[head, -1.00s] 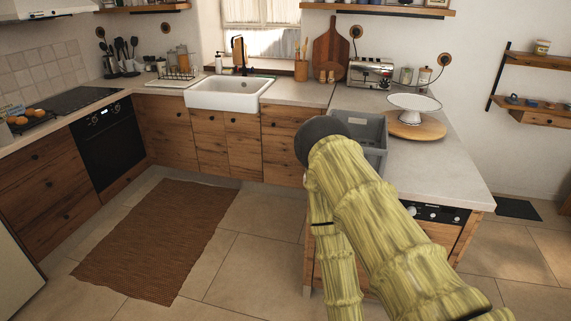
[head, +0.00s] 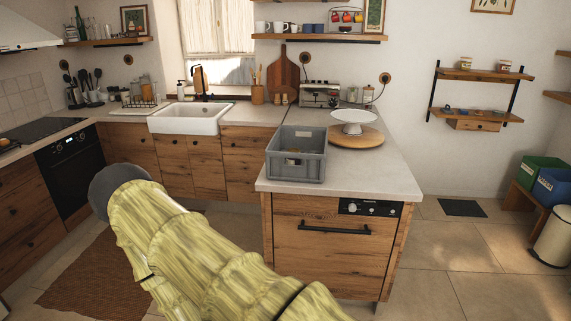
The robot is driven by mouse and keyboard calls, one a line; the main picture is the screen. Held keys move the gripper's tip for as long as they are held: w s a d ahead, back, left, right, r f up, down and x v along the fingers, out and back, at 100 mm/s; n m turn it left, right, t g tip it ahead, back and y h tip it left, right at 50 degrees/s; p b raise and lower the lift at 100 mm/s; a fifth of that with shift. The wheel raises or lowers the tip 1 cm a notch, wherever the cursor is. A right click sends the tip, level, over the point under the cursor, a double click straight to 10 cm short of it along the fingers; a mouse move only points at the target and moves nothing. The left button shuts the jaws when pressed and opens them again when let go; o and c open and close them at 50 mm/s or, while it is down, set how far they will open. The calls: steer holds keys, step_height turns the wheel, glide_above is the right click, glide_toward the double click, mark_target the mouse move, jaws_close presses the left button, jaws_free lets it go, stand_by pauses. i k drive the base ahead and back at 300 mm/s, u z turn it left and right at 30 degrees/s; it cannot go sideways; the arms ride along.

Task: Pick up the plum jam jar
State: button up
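Two small jars with labels stand apart on the upper board of the open wall shelf (head: 485,75) at the right in the head view: a left jar (head: 466,64) and a right jar (head: 504,65). The labels are too small to read, so I cannot tell which, if either, is the plum jam jar. My arm, with a yellow-green bamboo-like surface, crosses the lower left of the view, far from the shelf. My gripper itself does not show.
Green (head: 541,170) and blue (head: 553,188) bins and a waste bin (head: 553,237) are at the right. The floor before the shelf looks clear except a dark mat (head: 462,208).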

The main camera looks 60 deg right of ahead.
mark_target(290, 162)
steer(key=u, duration=0.05)
steer(key=i, duration=1.55)
steer(key=z, duration=0.65)
steer(key=i, duration=1.1)
steer(key=z, duration=1.55)
steer(key=i, duration=0.65)
steer(key=z, duration=0.6)
